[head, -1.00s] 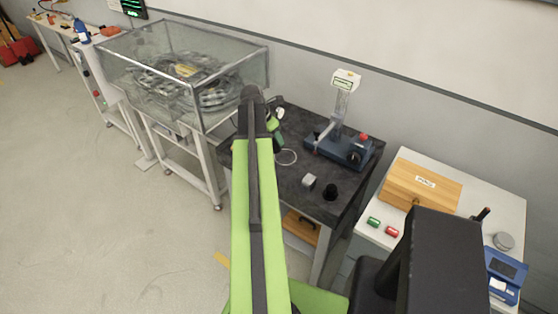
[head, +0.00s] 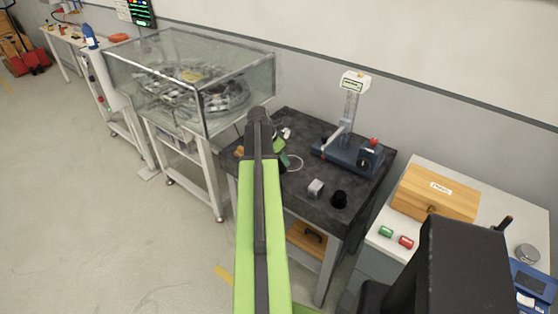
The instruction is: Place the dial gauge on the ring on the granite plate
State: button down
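The granite plate (head: 325,165) is a dark slab topping the stand in the middle of the head view. A thin pale ring (head: 294,163) lies on it, partly hidden at its left by my arm. My green arm reaches over the plate's left part. Near its far end, small white and dark parts (head: 286,132) and a green part (head: 280,146) show just right of the arm. They are too small to tell whether the dial gauge is among them. My gripper's fingers are mostly hidden behind the arm, so their opening cannot be told.
A blue measuring stand (head: 347,155) with a display column stands at the plate's back right. A grey block (head: 316,187) and a black cylinder (head: 339,199) sit near its front. A glass case (head: 190,80) stands left. A wooden box (head: 435,192) is on the right-hand table.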

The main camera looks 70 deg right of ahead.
jog(key=c, duration=0.6)
grip_release()
jog(key=shift+r+p, duration=0.25)
jog(key=shift+p, duration=0.1)
jog(key=p+v, duration=1.1)
jog(key=shift+a+r, duration=0.2)
jog(key=shift+r, duration=0.15)
jog(key=shift+w, duration=0.1)
